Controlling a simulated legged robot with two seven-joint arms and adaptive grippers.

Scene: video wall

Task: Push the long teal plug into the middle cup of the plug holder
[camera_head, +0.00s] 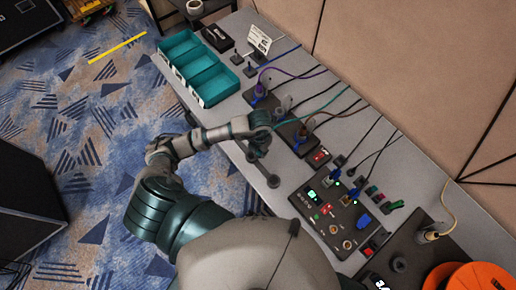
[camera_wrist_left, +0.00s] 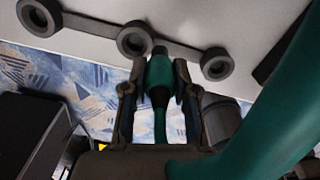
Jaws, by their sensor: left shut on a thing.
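The teal plug (camera_wrist_left: 160,72) is upright in the left wrist view, held between the two fingers of my left gripper (camera_wrist_left: 155,88). Its dark tip points toward the plug holder (camera_wrist_left: 88,25) and overlaps the lower right edge of the middle cup (camera_wrist_left: 135,40). I cannot tell whether the tip touches the cup or is apart from it. The two outer cups show open and empty on either side. In the head view my left gripper (camera_head: 261,138) is over the table's front edge, and one end cup (camera_head: 272,181) shows beyond it. It hides the plug there. My right gripper is not in view.
A teal cable (camera_wrist_left: 265,95) crosses the right of the wrist view. In the head view, teal bins (camera_head: 200,70) stand at the far end. Dark cable boxes (camera_head: 296,137) and a lit panel (camera_head: 330,205) line the table (camera_head: 285,165). An orange spool (camera_head: 470,278) is at lower right.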

